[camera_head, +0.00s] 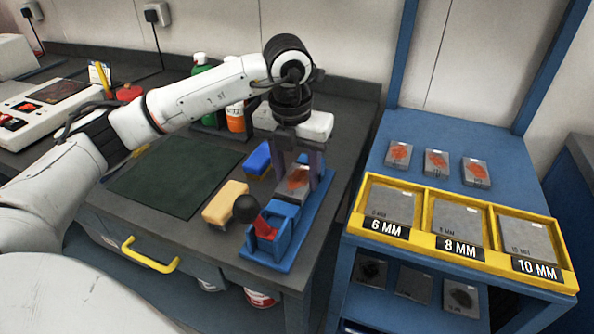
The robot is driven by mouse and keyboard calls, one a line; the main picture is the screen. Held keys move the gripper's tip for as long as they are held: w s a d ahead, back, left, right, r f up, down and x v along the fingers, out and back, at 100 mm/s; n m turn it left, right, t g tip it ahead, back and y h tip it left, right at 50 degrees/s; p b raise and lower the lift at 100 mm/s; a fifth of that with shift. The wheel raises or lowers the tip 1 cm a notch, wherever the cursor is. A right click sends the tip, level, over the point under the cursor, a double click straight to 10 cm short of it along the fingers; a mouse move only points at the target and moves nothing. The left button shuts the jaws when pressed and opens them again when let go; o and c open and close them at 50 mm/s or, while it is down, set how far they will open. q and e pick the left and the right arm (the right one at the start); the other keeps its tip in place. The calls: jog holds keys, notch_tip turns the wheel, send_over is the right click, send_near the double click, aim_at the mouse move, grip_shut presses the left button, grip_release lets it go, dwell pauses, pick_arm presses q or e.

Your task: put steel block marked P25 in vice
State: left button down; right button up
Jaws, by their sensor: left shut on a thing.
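My left gripper (299,174) points down over the blue vice (276,254) on the dark bench. It is shut on a steel block (298,184) with an orange mark on its face. The block is at the vice's jaw area; I cannot tell whether it rests in the jaws or hangs just above them. Its lettering is too small to read. The vice has a black ball knob (246,208) at its front left and a red part in its front end. My right gripper is not in view.
A dark green mat (172,176) is to the left. A blue stand at right holds three orange-marked blocks (436,163) and a yellow tray (366,238) labelled 6, 8 and 10 MM.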

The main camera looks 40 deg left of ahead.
aim_at(294, 187)
pick_arm(q)
jog(key=shift+f, duration=0.1)
jog(key=c, duration=0.9)
grip_release()
notch_tip(294, 187, up, 12)
jog(key=s, duration=0.1)
jog(key=shift+s+d, duration=0.2)
jog(key=shift+s, duration=0.15)
